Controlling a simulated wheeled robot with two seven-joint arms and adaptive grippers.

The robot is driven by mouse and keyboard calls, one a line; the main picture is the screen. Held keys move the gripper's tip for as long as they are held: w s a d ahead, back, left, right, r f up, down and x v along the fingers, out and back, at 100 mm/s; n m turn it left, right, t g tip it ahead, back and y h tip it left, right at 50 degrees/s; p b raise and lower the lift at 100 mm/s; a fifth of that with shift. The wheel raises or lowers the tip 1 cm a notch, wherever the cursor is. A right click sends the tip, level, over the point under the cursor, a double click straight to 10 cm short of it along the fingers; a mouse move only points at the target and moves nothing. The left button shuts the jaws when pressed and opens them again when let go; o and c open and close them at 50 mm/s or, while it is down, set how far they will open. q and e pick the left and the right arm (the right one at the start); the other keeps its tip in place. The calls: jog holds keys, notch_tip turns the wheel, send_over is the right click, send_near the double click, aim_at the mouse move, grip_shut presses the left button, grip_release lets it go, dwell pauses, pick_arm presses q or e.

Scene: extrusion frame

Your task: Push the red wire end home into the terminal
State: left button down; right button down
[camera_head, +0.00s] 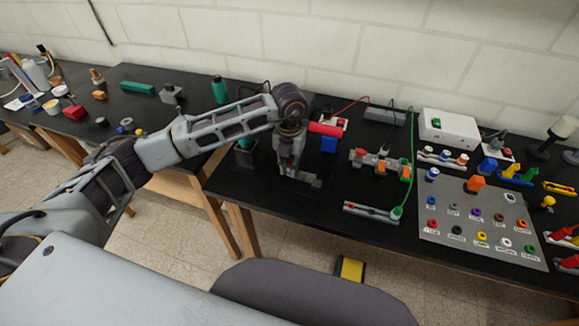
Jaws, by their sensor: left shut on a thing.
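My left gripper (304,180) hangs low over the front part of the black bench, left of the grey terminal strip. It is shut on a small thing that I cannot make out. A thin red wire (352,104) curves at the back of the bench toward a white plate with a red part (340,122). Its far end is not clear. The grey terminal strip (372,212) lies near the front edge, with small reddish spots on it and a green wire (410,165) at its right end. My right gripper is out of view.
A red cylinder (325,129) and a blue block (329,145) stand behind the gripper. A rack with orange and green parts (380,163) is right of them. A grey panel with coloured sockets (465,222) fills the right. Bare bench lies around the strip.

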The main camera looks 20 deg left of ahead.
aim_at(290, 161)
pick_arm(q)
jog(key=shift+r+p, duration=1.5)
jog(key=shift+r, duration=1.45)
